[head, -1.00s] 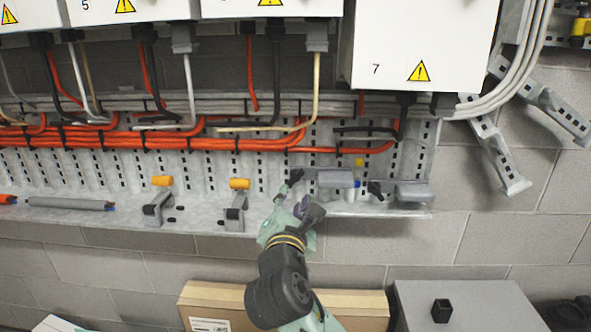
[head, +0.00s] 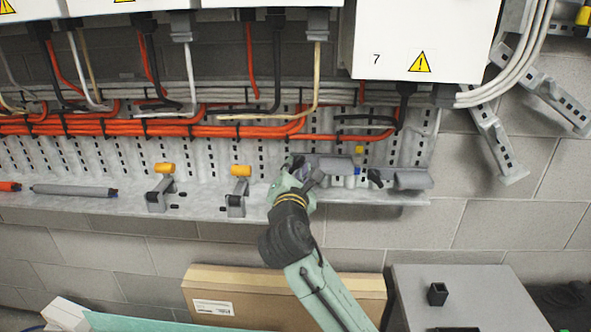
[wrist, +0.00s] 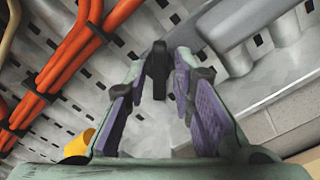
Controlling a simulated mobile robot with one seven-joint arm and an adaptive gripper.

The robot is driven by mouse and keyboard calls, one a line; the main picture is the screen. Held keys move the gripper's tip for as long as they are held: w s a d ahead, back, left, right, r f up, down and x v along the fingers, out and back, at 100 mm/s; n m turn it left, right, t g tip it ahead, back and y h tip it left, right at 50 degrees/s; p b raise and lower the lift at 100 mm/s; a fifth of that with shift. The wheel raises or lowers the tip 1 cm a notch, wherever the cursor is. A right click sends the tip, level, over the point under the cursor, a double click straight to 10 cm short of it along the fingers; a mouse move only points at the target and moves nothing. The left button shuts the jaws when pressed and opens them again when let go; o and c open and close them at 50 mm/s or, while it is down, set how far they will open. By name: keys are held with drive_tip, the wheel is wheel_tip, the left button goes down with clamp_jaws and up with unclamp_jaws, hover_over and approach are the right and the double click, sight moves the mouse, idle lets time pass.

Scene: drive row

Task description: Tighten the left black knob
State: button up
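The left black knob (wrist: 156,68) shows in the wrist view between the tips of my gripper (wrist: 160,82), upright in the picture. The fingers have purple pads and stand apart on either side of the knob, with a gap visible; I cannot tell whether either tip touches it. In the head view my gripper (head: 298,177) is at the left end of the grey fitting on the metal shelf and mostly hides this knob. The right black knob (head: 375,178) stands further right, apart from my gripper.
A grey fitting (head: 412,178) sits right of the right knob. Two clamps with orange ends (head: 165,168) (head: 241,171) stand to the left on the shelf (head: 130,207). Orange cables (head: 210,142) run above. A cardboard box (head: 230,290) and a grey box (head: 480,290) stand below.

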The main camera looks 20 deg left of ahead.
clamp_jaws()
drive_tip(key=shift+m, duration=0.4)
drive_tip(key=m, duration=0.3)
drive_tip(key=shift+m+b, duration=0.35)
drive_tip(key=shift+m, duration=0.05)
drive_tip(key=m, duration=0.4)
drive_tip(key=shift+m, duration=0.3)
drive_tip(key=m+p, duration=0.1)
drive_tip(key=m, duration=0.4)
drive_tip(key=m+p, duration=0.1)
drive_tip(key=m, duration=0.4)
drive_tip(key=shift+m, duration=0.3)
